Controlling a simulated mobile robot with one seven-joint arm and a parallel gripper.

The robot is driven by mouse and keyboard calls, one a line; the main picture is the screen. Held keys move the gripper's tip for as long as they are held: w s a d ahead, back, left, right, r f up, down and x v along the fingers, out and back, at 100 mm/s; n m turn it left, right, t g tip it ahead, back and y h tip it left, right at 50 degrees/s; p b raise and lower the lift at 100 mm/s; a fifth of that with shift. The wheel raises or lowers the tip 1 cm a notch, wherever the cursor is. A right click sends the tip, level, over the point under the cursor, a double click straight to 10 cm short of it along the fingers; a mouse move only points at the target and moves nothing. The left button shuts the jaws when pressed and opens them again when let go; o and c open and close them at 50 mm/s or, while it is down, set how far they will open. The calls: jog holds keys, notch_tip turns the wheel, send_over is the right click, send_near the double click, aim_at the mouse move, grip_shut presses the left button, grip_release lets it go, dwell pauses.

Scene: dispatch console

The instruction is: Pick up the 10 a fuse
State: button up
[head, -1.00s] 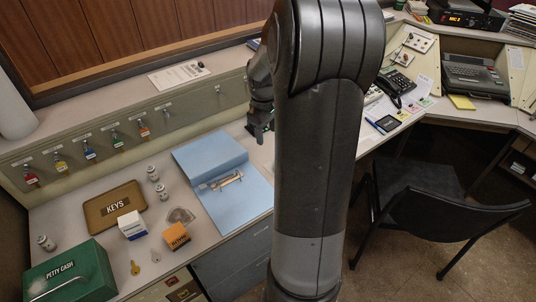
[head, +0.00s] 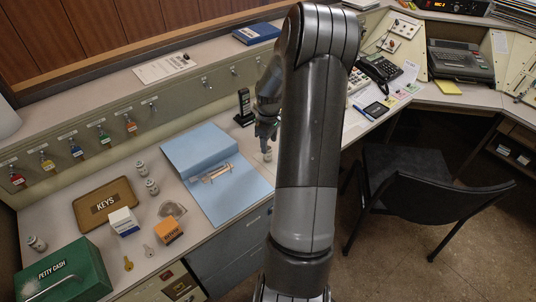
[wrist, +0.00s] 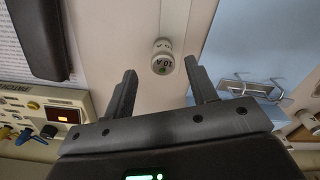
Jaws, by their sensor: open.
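Similar small cylinders (head: 141,168) stand left of the binder, near the keys tray (head: 79,207) and the green petty cash box (head: 95,266). A black upright device (head: 244,106) stands behind my gripper. In the wrist view, the binder (wrist: 250,35) lies close on the right.

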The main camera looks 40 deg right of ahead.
aim_at(268, 154)
jog(key=f, duration=0.4)
jog(key=shift+a+f, duration=0.2)
jog(key=c, duration=1.1)
jog(key=shift+r, duration=0.15)
